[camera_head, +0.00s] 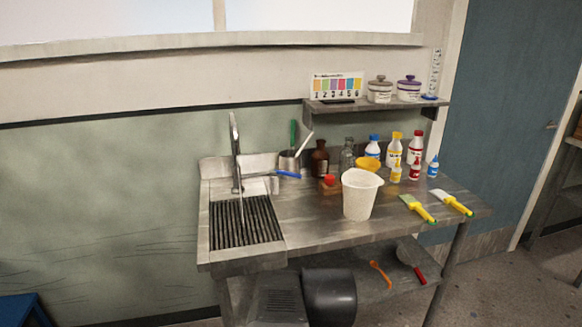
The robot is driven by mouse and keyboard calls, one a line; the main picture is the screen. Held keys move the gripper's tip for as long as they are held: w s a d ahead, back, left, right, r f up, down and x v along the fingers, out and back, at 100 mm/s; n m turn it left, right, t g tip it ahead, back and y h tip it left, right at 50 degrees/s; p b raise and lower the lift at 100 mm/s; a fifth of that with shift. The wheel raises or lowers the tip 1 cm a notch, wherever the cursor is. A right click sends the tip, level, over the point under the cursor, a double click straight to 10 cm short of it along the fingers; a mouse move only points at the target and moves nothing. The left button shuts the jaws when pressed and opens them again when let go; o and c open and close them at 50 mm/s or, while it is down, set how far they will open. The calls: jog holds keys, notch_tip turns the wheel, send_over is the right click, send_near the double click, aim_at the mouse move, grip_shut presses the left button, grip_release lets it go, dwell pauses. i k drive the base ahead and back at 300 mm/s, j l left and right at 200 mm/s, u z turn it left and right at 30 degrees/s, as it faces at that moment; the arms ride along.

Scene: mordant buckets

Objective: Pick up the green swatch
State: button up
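I cannot make out a separate green swatch with certainty. A chart card (338,87) with a row of numbered colour patches stands on the wall shelf; its small patches are hard to tell apart. An upright green object (293,134) shows at the metal pot (289,162) behind the sink, and it looks more like a handle than a swatch. Two flat tools with yellow and green handles (425,214) (459,205) lie at the right of the metal bench. My gripper is not in view.
A white bucket (359,196) stands mid-bench, with several bottles (394,150) and a yellow bowl (369,163) behind. The sink (245,222) with its tall tap (236,150) is at left. The wall shelf (375,107) holds two lidded jars. Floor is open at right.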

aim_at(409, 199)
jog(key=i+l+z, duration=0.15)
jog(key=i+z, duration=0.15)
jog(key=z, duration=0.15)
jog(key=i+z, duration=0.3)
jog(key=z, duration=0.2)
jog(key=i+z, duration=0.45)
jog(key=k, duration=0.1)
